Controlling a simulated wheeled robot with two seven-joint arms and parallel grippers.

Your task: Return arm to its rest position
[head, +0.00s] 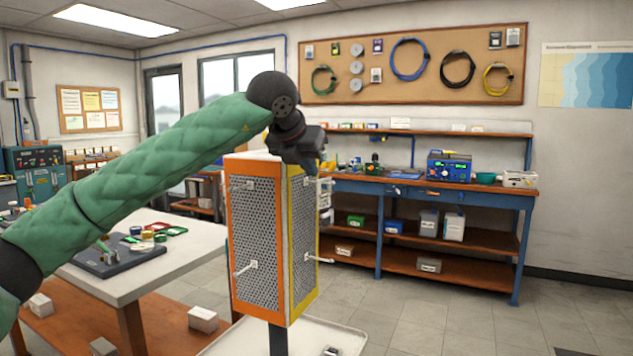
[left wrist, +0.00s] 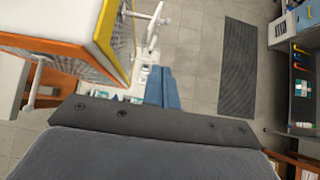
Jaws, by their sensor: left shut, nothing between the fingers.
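My left arm, in a green quilted sleeve, comes in from the left in the head view and reaches up over the pegboard stand. My left gripper (head: 318,170) is at the end of the arm, beside the top right edge of the stand. It is shut with nothing in it, and its fingers are small and partly hard to make out. My right arm and gripper are not in view.
The orange and yellow pegboard stand (head: 256,240) with hooks stands close under my left wrist; it also shows in the left wrist view (left wrist: 60,35). A white table (head: 180,255) is at left. A blue workbench (head: 440,185) lines the back wall. The floor at right is clear.

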